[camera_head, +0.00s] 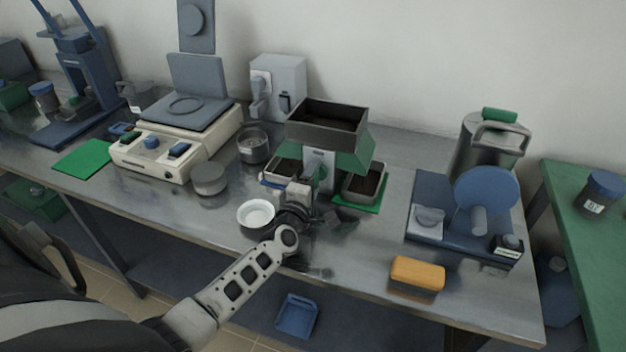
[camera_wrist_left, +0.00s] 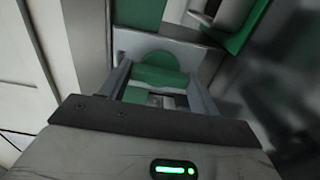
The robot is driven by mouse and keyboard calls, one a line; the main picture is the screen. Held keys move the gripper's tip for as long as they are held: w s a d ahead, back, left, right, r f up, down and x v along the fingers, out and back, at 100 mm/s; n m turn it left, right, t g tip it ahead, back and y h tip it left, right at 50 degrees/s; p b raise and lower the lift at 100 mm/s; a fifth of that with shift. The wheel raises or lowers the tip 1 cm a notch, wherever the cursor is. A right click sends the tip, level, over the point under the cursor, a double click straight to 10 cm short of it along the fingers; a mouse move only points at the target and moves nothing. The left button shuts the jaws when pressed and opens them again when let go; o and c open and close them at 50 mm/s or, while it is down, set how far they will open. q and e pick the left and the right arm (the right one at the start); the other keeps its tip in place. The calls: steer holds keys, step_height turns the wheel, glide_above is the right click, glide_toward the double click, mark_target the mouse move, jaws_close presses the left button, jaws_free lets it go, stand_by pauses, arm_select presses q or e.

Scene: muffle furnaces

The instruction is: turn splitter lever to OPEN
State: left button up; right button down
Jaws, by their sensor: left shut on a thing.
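The splitter (camera_head: 322,118) stands mid-bench, with a dark open hopper on top and green sloped sides. A tray of dark material (camera_head: 362,184) sits at its right foot, and another tray (camera_head: 284,170) at its left. My left gripper (camera_head: 314,182) is at the splitter's pale front face. In the left wrist view the green lever (camera_wrist_left: 160,76) lies between the two fingers, and the left gripper (camera_wrist_left: 160,92) is shut on it. In the head view the gripper hides most of the lever, so its setting cannot be read. My right gripper is not in view.
A white bowl (camera_head: 256,215) stands close left of my left wrist. A yellow sponge (camera_head: 417,274) lies near the front edge. A blue device with a round disc (camera_head: 486,192) stands right. A balance (camera_head: 178,140) and a round grey tin (camera_head: 210,178) stand left.

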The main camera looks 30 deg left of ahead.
arm_select(q)
steer(key=shift+f, duration=0.1)
steer(key=o, duration=1)
steer(key=shift+s, duration=0.1)
steer(key=b+v, duration=0.1)
steer(key=v, duration=1.5)
